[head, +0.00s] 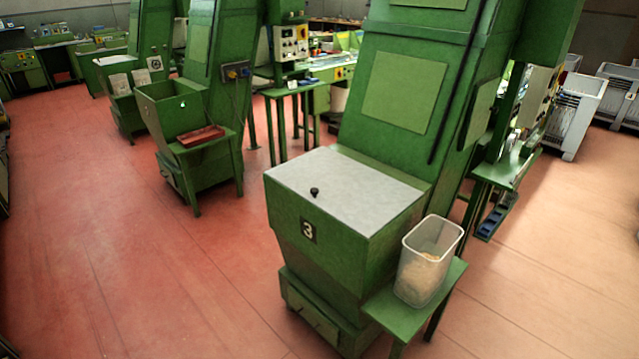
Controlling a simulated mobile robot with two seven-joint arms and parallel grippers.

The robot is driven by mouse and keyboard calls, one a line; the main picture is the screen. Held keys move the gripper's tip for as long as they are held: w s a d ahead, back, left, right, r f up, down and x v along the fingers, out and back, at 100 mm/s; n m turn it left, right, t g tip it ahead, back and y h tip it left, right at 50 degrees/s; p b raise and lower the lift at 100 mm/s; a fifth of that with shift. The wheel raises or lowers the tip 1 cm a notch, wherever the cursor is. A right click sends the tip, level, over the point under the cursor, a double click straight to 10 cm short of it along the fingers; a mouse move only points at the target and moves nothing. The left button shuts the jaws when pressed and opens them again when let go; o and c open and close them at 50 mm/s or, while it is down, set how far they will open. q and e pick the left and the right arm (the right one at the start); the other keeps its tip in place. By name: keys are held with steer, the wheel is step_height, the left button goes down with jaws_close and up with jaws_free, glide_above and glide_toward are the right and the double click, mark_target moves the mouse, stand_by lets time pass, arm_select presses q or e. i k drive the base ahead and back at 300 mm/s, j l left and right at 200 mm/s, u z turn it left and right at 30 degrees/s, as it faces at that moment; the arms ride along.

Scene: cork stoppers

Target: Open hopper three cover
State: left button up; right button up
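Hopper three (335,258) is a green metal box with a "3" plate (308,230) on its front, standing at centre right in the head view. Its flat light-grey cover (350,188) lies closed over the top. A small black knob (314,192) stands on the cover near its front edge. The inside of the hopper is hidden by the cover. Neither of my grippers shows in the head view.
A translucent bin (428,262) with tan contents stands on a green side stand (408,312) right of hopper three. A tall green machine (405,95) rises behind the cover. Another hopper (172,105), open, stands back left. Reddish floor (130,260) is clear at front left.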

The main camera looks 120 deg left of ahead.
mark_target(365, 200)
steer(key=u, duration=3.65)
